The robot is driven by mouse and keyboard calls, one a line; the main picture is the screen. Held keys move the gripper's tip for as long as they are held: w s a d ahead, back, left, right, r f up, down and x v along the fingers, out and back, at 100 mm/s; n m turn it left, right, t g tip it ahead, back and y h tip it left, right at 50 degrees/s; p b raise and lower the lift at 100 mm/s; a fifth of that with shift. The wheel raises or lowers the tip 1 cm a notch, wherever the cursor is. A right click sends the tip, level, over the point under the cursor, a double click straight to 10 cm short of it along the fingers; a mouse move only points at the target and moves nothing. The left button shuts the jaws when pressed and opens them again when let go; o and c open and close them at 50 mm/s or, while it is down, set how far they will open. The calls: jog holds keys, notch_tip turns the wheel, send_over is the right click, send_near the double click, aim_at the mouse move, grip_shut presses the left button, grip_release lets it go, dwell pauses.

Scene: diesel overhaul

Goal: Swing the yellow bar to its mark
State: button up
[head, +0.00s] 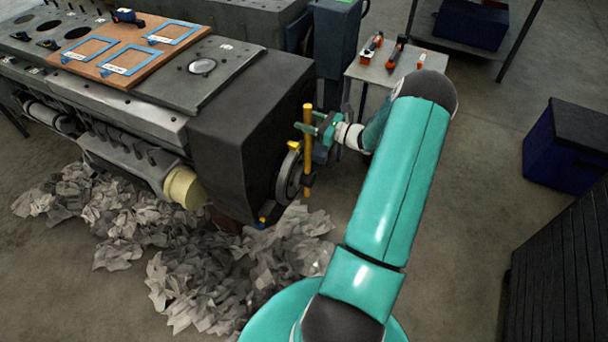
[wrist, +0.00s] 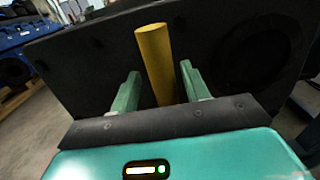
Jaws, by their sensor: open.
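The yellow bar (head: 307,150) stands upright in front of the dark end face of the engine, beside a round dark wheel (head: 289,176). My gripper (head: 306,127) is at the upper part of the bar. In the wrist view the yellow bar (wrist: 156,62) rises between the two green fingers of my gripper (wrist: 160,88), with a gap visible on each side. The fingers are open. A small yellow piece (head: 293,145) shows at the top of the wheel, and another yellow piece (head: 263,219) shows low at its left. I cannot tell which is the mark.
The engine block (head: 250,130) fills the left. Crumpled paper (head: 220,270) covers the floor below it. A small table (head: 385,72) with tools stands behind my arm. A blue bin (head: 565,150) stands at the right, with open floor between.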

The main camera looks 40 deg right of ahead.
jog(key=v, duration=0.6)
jog(key=shift+s+d, duration=0.1)
jog(key=shift+s, duration=0.3)
